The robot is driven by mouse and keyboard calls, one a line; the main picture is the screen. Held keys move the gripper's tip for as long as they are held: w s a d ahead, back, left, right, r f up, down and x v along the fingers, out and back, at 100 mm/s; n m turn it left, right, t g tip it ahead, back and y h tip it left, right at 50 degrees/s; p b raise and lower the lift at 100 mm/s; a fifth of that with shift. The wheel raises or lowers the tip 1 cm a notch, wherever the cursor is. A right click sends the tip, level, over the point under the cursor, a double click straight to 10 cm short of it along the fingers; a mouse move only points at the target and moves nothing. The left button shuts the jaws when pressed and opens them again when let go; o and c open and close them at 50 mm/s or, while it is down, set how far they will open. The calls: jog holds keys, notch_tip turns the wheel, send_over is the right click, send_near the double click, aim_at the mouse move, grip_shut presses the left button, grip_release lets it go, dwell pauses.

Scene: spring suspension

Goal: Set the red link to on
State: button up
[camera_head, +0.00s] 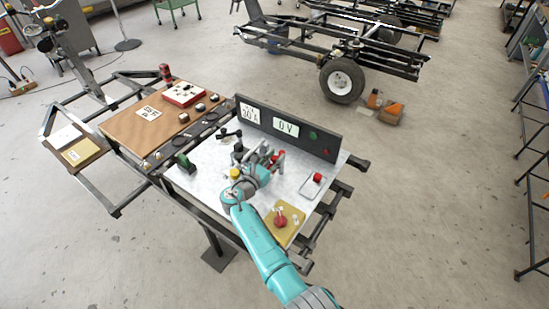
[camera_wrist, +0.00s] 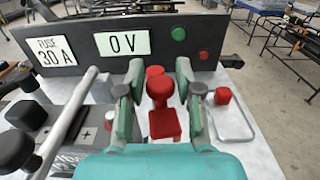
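A red piece with a rounded top (camera_wrist: 158,86) and a square red block (camera_wrist: 165,124) below it in the picture shows between my fingers in the wrist view; I take it to be the red link. In the head view a bit of red (camera_head: 281,154) shows beside my gripper (camera_head: 266,158), which partly covers it. My gripper (camera_wrist: 158,92) is open, with one finger on each side of the red piece and visible gaps.
Behind stands a dark panel (camera_wrist: 75,62) with "FUSE 30 A" and "0 V" labels, a green button (camera_wrist: 178,34) and a red one (camera_wrist: 204,55). A grey lever (camera_wrist: 68,120) and black knobs (camera_wrist: 15,150) are close on the left. A yellow plate (camera_head: 270,231) bears another red knob (camera_head: 281,221).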

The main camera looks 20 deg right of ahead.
jog(key=shift+o, duration=0.5)
jog(key=v, duration=1.2)
